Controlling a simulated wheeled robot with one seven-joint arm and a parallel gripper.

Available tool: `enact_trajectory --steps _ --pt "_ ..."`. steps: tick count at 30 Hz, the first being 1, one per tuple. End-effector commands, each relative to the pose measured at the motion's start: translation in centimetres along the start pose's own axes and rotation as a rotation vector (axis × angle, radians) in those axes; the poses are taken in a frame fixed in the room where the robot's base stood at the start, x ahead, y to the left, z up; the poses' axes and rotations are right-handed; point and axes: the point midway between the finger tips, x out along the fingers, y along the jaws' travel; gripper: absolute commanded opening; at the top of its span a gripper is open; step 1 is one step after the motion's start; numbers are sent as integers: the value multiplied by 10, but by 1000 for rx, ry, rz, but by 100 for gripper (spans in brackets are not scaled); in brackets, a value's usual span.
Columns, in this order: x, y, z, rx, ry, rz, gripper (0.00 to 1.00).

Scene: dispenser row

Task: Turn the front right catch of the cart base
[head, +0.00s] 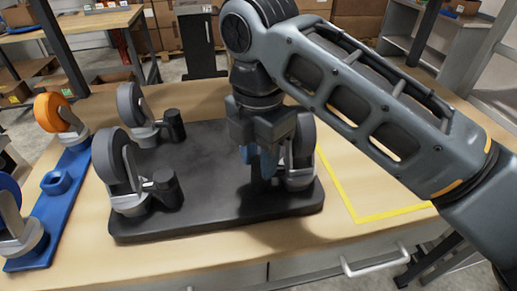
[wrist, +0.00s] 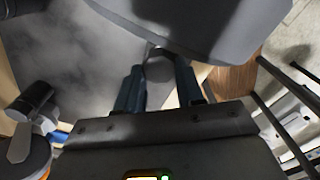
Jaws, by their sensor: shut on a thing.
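The cart base (head: 220,205) is a dark flat plate lying on the workbench, with grey-wheeled casters standing on it. The front right caster (head: 302,158) stands at the right edge, partly behind my gripper. My gripper (head: 259,163) points down beside it, with blue fingers shut on the front right catch (head: 263,186). In the wrist view the catch (wrist: 159,66) shows as a grey round end between the two fingers (wrist: 159,92). The large caster wheel (wrist: 205,22) is just beyond. The catch's lever angle is mostly hidden by the fingers.
Two left casters, rear (head: 131,104) and front (head: 118,162), stand on the plate with dark catches (head: 166,188). A blue rail (head: 62,190) with an orange-wheeled caster (head: 60,113) lies left. A yellow-outlined bench area (head: 365,185) at right is clear. My arm hides the plate's back right.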

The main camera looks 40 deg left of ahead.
Motion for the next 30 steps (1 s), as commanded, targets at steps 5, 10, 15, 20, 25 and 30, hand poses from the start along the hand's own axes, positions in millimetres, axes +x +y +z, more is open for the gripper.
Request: enact_trajectory --steps 5,10,15,20,25,30 --pt "0 -1 0 -104 1 -2 7" --pt "0 -1 0 -169 1 -1 7" --pt "0 -2 0 -202 0 -1 7" --pt "0 -2 0 -212 0 -1 7" --pt "0 -2 0 -212 0 -1 7" --pt "0 -2 0 -212 0 -1 41"
